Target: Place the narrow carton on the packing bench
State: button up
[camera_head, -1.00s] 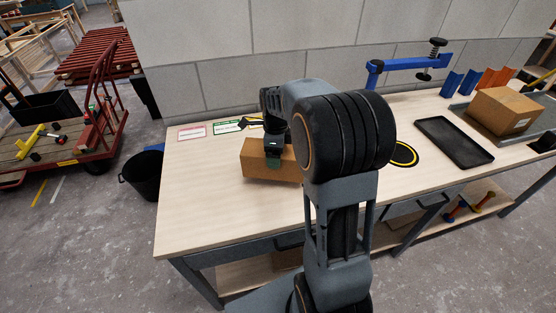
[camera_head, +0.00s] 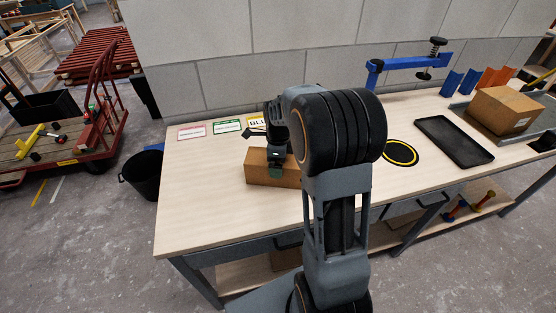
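The narrow carton (camera_head: 258,168), a plain brown box, is over the left part of the light wooden packing bench (camera_head: 200,205), with its long side facing me. It looks level and very low over the top or resting on it; I cannot tell which. My gripper (camera_head: 276,168) comes down on it from above, with one dark finger in front of its near face. The other finger is hidden behind the carton, and the grip looks closed on it. My arm hides the carton's right end.
A black tray (camera_head: 454,141), a yellow-ringed black disc (camera_head: 402,153), a blue clamp (camera_head: 415,63) and a wider taped carton (camera_head: 502,109) occupy the bench's right side. Label cards (camera_head: 227,127) lie along the back left. The bench's front left is bare. A black bucket (camera_head: 145,174) stands on the floor.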

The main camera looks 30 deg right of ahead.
jog(key=shift+r, duration=0.1)
notch_tip(320, 180, up, 10)
jog(key=shift+r, duration=0.2)
jog(key=s+a+n+t, duration=0.1)
jog(key=s+a+n, duration=0.2)
jog(key=s+n, duration=0.2)
jog(key=s+a+n+t, duration=0.1)
jog(key=s+a+n, duration=0.2)
jog(key=n, duration=0.8)
jog(key=s+a+f+n+t, duration=0.1)
jog(key=s+a+n, duration=0.2)
jog(key=s+n, duration=0.5)
jog(key=shift+a+n+t, duration=0.3)
jog(key=shift+n+t, duration=0.1)
jog(key=shift+n, duration=0.1)
jog(key=shift+f, duration=0.1)
jog(key=shift+c, duration=0.2)
